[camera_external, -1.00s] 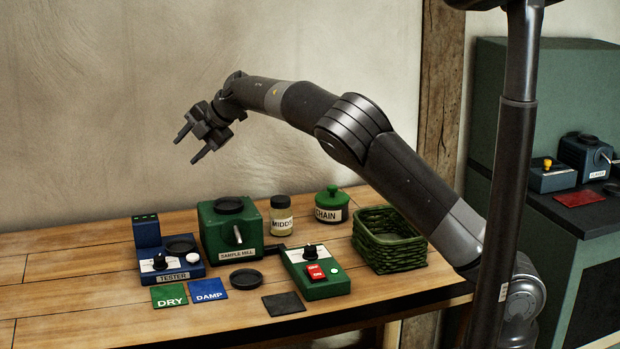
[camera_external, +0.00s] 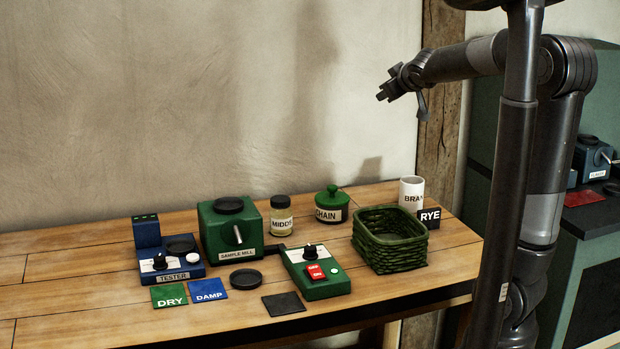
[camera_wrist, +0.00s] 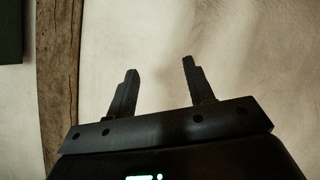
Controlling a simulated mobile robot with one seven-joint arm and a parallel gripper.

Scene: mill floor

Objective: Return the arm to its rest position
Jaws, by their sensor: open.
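My gripper (camera_external: 402,97) is open and empty, held high above the right end of the wooden table, in front of the wall and the timber post. My arm is folded back beside my dark column at the right. In the wrist view the two fingers of my gripper (camera_wrist: 158,85) stand apart with nothing between them. Behind them are the pale wall (camera_wrist: 235,50) and the wooden post (camera_wrist: 58,80).
The table (camera_external: 90,300) bears a blue tester (camera_external: 172,270), green sample mill (camera_external: 230,232), MIDDS jar (camera_external: 281,216), CHAIN pot (camera_external: 332,206), switch box (camera_external: 318,276), green basket (camera_external: 390,250), BRAN cup (camera_external: 411,190) and RYE sign (camera_external: 429,217). A green cabinet (camera_external: 590,260) stands at right. Air above the table's left is clear.

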